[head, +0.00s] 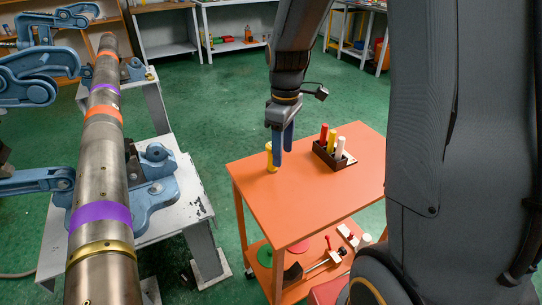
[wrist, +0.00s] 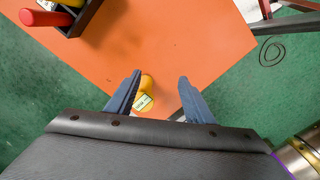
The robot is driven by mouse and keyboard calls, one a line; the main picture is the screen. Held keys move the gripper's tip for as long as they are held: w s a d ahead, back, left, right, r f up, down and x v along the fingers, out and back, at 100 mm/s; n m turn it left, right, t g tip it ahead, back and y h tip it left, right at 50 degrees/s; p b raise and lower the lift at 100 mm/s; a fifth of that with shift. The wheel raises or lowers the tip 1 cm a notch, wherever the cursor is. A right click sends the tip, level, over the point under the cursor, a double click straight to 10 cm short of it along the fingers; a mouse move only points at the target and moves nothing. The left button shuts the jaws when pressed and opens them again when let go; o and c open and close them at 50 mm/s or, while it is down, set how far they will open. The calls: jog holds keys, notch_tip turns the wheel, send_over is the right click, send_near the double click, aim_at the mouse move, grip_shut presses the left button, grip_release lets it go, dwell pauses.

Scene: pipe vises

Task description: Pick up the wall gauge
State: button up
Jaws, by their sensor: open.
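A small yellow object (head: 269,157), which I take to be the wall gauge, stands upright on the orange cart top (head: 300,185) near its left edge. In the wrist view its yellow body and pale label (wrist: 144,98) show between my fingers, closer to the left finger, which partly covers it. My gripper (head: 282,150) has two blue fingers pointing down beside the yellow object. In the wrist view the gripper (wrist: 159,82) is open with nothing clamped, and I cannot tell whether a finger touches the yellow object.
A dark holder (head: 334,160) with red, yellow and white cylinders stands on the cart, right of my gripper. Tools lie on the cart's lower shelf (head: 300,270). A long pipe (head: 100,165) in blue vises runs along the left. Green floor (head: 210,90) lies clear behind the cart.

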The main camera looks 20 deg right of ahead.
jog(key=w+n, duration=0.2)
jog(key=w, duration=0.1)
jog(key=shift+w+a+f+n+p, duration=0.1)
jog(key=shift+w+n+p, duration=0.1)
jog(key=shift+n+p, duration=0.15)
jog(key=shift+w+a+p, duration=0.2)
jog(key=shift+a+p, duration=0.15)
jog(key=shift+w+a+f+p, duration=0.15)
jog(key=shift+f+p, duration=0.15)
jog(key=shift+f, duration=0.95)
jog(key=shift+w+f+p, duration=0.1)
jog(key=shift+f+p, duration=0.15)
jog(key=shift+f, duration=1.05)
jog(key=shift+w+a+f+p, duration=0.15)
jog(key=shift+f+p, duration=0.15)
jog(key=shift+f, duration=0.95)
jog(key=shift+c, duration=0.2)
jog(key=c, duration=1)
jog(key=shift+r, duration=0.15)
